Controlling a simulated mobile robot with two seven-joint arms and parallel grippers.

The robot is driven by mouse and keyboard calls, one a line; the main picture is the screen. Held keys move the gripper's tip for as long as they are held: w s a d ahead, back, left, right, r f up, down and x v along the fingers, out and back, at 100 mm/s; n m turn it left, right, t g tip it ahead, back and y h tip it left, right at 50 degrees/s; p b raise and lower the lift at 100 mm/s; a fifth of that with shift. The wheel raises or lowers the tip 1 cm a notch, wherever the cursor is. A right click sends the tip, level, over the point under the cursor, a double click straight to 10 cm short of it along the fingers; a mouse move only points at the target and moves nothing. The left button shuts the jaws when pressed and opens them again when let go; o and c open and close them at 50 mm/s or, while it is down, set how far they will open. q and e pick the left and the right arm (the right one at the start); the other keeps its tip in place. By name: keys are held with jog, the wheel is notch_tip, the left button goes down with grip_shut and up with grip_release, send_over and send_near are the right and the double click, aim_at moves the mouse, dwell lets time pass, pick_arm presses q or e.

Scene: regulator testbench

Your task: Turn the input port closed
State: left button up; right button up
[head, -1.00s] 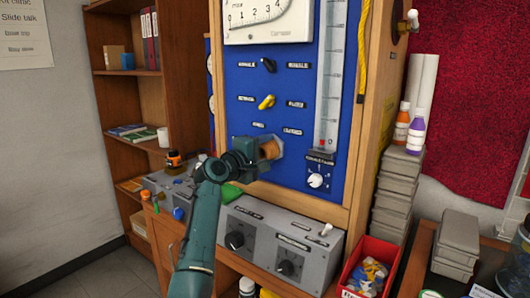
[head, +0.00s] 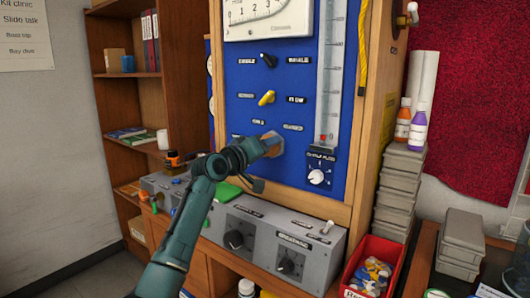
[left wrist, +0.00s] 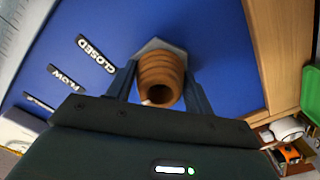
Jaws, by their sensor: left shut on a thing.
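The input port looks like a ribbed orange-brown fitting on a grey hexagonal base, set on the blue panel (head: 245,80). In the left wrist view the ribbed port (left wrist: 160,75) stands between my two fingers, its round end facing the camera. My left gripper (left wrist: 160,90) is shut on it, one finger on each side. In the head view my left gripper (head: 262,146) reaches the lower panel and covers much of the port (head: 272,138). A "CLOSED" label (left wrist: 95,53) and a "FLOW" label (left wrist: 67,77) lie beside the port. My right gripper is not visible.
A yellow knob (head: 266,98) and a black knob (head: 267,59) sit above the port. A clear flow tube (head: 329,80) stands to its right. A grey control box (head: 270,240) lies below. A red bin (head: 372,268) stands at the lower right.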

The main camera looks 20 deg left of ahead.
pick_arm(q)
jog(key=m, duration=0.4)
jog(key=shift+b, duration=0.4)
jog(key=shift+m, duration=1.9)
jog(key=o, duration=1)
jog(key=shift+c, duration=0.2)
jog(key=b+v, duration=0.2)
jog(key=v, duration=1.1)
jog(key=shift+s, duration=0.1)
